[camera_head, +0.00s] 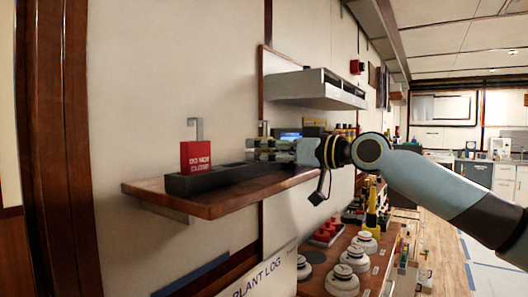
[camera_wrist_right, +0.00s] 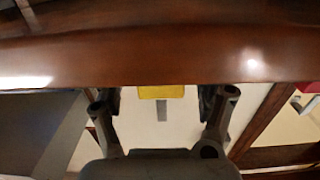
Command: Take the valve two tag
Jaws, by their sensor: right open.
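A red tag (camera_head: 196,156) reading "DO NOT CLOSE" stands upright in a dark tray (camera_head: 205,180) on the wall shelf, its grey hook upward. My right gripper (camera_head: 250,150) reaches in from the right over the tray's right end and is open. A second grey hook (camera_head: 264,128) shows just above it; what it belongs to is hidden in the head view. In the right wrist view a yellow piece (camera_wrist_right: 155,92) with a grey strip lies between the open fingers (camera_wrist_right: 163,100), apart from both. No valve number is readable. My left gripper is not in view.
The wooden shelf (camera_head: 215,205) carries the tray, and its edge fills the top of the right wrist view (camera_wrist_right: 160,60). A grey cabinet (camera_head: 315,88) hangs above. A panel of round knobs (camera_head: 350,265) lies below right.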

